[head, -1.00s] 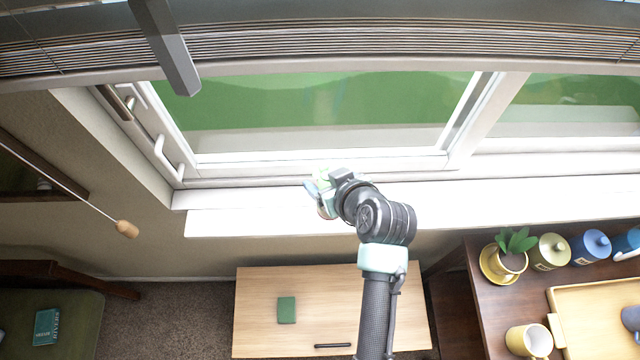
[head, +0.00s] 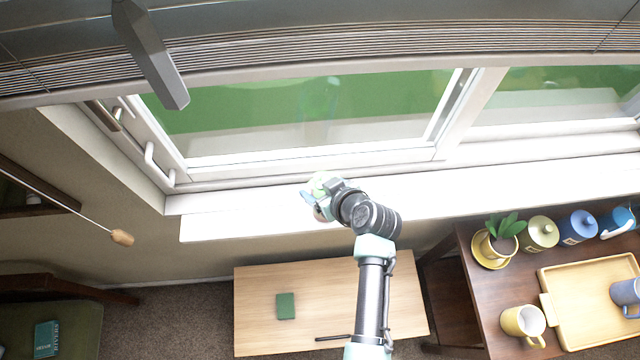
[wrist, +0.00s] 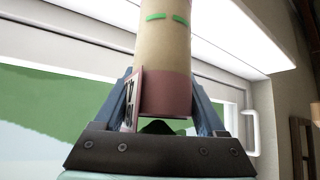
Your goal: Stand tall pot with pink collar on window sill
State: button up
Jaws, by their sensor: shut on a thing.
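The tall pot (wrist: 163,50) is a cream cylinder with green dashes and a pink collar (wrist: 166,94), seen in the wrist view. My gripper (wrist: 168,105) is shut on it at the collar end, with a blue-grey finger on each side. A small tag with dark marks hangs beside the collar, and something dark green shows at its end. In the head view my gripper (head: 314,196) is over the front part of the white window sill (head: 240,222). The pot is mostly hidden there, so I cannot tell whether its base touches the sill.
The sill is bare to both sides of my gripper. The closed window and its white handle (head: 154,163) stand behind it, under a raised blind. Below are a wooden table with a green book (head: 286,306) and a dark desk with a potted plant (head: 499,243), jars and mugs.

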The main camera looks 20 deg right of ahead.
jog(key=shift+f, duration=0.1)
jog(key=o, duration=1.5)
jog(key=shift+c, duration=0.2)
jog(key=b+v, duration=0.1)
jog(key=v, duration=1.1)
jog(key=shift+a, duration=0.1)
